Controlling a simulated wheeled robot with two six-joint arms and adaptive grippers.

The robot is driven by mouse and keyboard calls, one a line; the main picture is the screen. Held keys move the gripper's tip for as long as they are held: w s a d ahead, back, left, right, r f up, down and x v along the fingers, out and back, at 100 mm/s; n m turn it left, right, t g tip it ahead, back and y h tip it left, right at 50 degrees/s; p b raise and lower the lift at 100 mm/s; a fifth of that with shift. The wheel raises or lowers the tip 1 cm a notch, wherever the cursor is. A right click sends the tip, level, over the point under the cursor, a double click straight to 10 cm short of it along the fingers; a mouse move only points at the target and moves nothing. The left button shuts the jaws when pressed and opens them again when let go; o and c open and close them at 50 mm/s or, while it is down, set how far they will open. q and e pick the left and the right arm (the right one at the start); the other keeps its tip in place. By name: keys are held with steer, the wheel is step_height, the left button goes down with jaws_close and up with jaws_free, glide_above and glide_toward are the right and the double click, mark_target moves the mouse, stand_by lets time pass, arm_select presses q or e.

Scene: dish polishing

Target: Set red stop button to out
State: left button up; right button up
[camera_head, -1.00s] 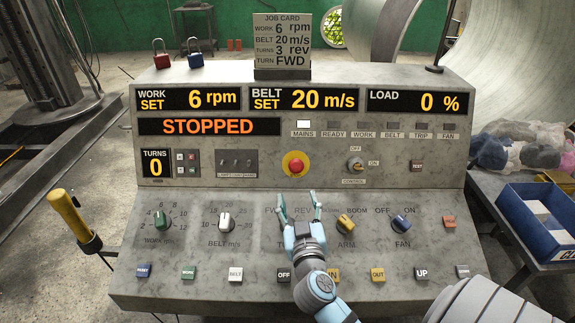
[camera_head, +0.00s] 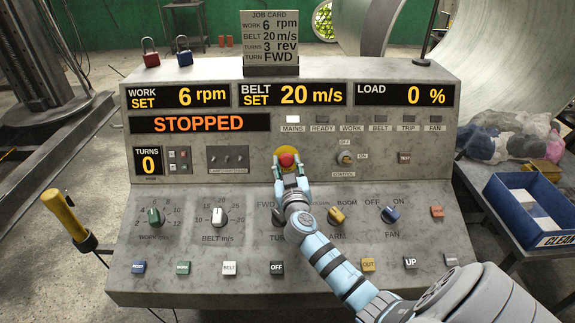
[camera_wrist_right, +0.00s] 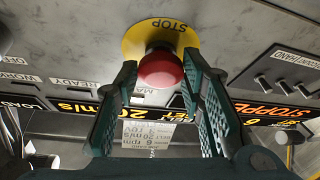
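The red stop button (camera_head: 287,159) sits on a yellow round plate on the upper face of the grey console. In the right wrist view the button (camera_wrist_right: 160,70) is a red mushroom head on a stem, with the yellow plate (camera_wrist_right: 150,33) marked STOP behind it. My right gripper (camera_head: 291,167) is at the button, its fingers on either side of the red head. In the wrist view the right gripper's fingers (camera_wrist_right: 157,92) stand apart, with gaps visible beside the head; I cannot tell if one touches. My left gripper is not in view.
The control switch (camera_head: 345,158) is right of the button. The turn knob behind my arm is mostly hidden; the yellow arm knob (camera_head: 336,215) is close to it. The display reads STOPPED (camera_head: 199,124). A blue bin (camera_head: 530,210) stands on a side table at right.

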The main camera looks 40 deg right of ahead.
jaws_close()
steer(key=shift+s+a+r, duration=0.2)
steer(key=shift+s+a, duration=0.15)
steer(key=shift+s, duration=0.05)
steer(key=shift+o, duration=1.3)
jaws_free()
steer(key=o, duration=0.4)
steer(key=shift+s+r, duration=0.1)
steer(key=shift+a, duration=0.1)
steer(key=shift+s+a, duration=0.2)
steer(key=shift+s, duration=0.15)
steer(key=v, duration=1.1)
steer(key=shift+s+a, duration=0.1)
steer(key=shift+s, duration=0.05)
